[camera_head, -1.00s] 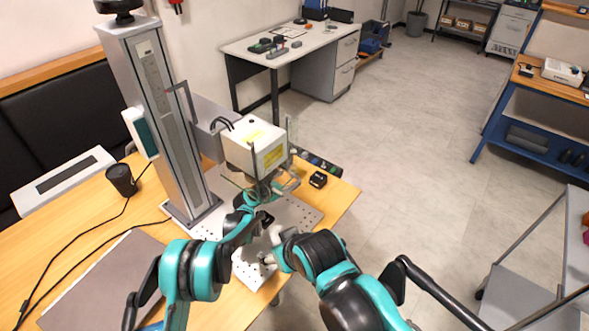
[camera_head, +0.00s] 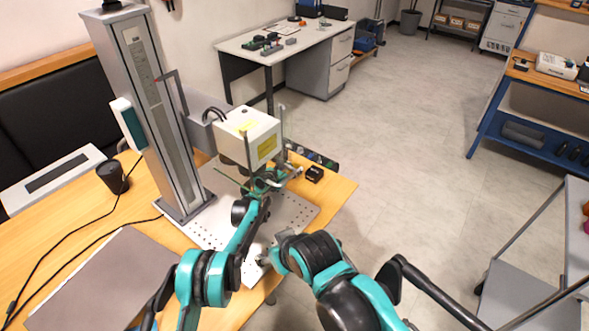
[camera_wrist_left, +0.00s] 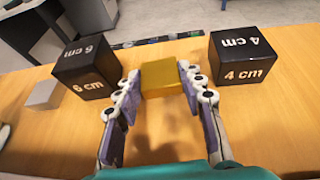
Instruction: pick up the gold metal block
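The gold metal block (camera_wrist_left: 162,80) lies on the wooden table in the left wrist view, between the fingertips of my left gripper (camera_wrist_left: 160,85). The fingers flank its sides and look spread around it; firm contact on both sides does not show. In the head view my left gripper (camera_head: 272,180) is low beneath the white laser head, and the gold block cannot be made out there. My right arm ends over the front of the perforated plate; its fingers are not clear.
A black cube marked 6 cm (camera_wrist_left: 87,68) stands left of the block and one marked 4 cm (camera_wrist_left: 243,58) right of it. A small grey block (camera_wrist_left: 44,95) lies far left. The laser head (camera_head: 248,138) hangs close above my left gripper. The perforated plate (camera_head: 295,212) lies below.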

